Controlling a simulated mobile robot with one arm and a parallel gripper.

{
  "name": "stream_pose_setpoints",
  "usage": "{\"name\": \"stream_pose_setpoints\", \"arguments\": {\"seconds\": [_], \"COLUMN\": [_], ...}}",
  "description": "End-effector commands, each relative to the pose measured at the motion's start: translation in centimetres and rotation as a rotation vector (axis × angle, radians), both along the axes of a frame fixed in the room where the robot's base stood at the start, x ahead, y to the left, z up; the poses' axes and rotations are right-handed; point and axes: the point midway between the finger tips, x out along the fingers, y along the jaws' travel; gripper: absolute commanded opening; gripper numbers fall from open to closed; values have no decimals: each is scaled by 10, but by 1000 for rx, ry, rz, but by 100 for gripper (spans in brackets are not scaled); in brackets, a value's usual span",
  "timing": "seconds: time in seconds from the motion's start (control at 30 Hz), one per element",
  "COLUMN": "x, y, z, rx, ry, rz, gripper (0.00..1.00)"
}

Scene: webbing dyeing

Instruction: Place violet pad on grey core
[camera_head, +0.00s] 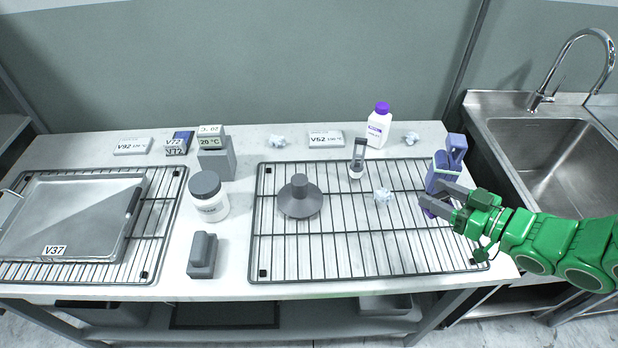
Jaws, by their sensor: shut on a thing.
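My gripper (432,193) comes in from the right, its two grey fingers closed around the lower part of a violet piece (443,172). The violet piece is blocky, with a raised part at its upper right, and shows over the right end of the right wire rack. The fingers hide some of it, and I cannot tell whether it touches the rack. A grey flared piece with a short knob (300,198) stands on the same rack at left. A grey stepped block (202,256) stands on the counter between the racks. I cannot tell which of these is the grey core.
A white bottle with a violet cap (379,126) stands behind. A grey-lidded jar (209,197) stands left of the rack. The sink (556,150) lies right.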

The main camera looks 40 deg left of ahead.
Motion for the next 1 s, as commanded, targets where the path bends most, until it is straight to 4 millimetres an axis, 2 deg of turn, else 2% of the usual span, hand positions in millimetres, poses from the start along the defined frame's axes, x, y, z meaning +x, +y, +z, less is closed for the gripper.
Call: {"name": "stream_pose_setpoints", "arguments": {"seconds": [0.1, 0.5, 1.0], "x": [-15, -70, -155], "y": [24, 94, 162], "z": [10, 40, 78], "rx": [-3, -6, 2], "ry": [-3, -4, -9], "rz": [48, 190, 365], "gripper": [24, 24, 24]}}
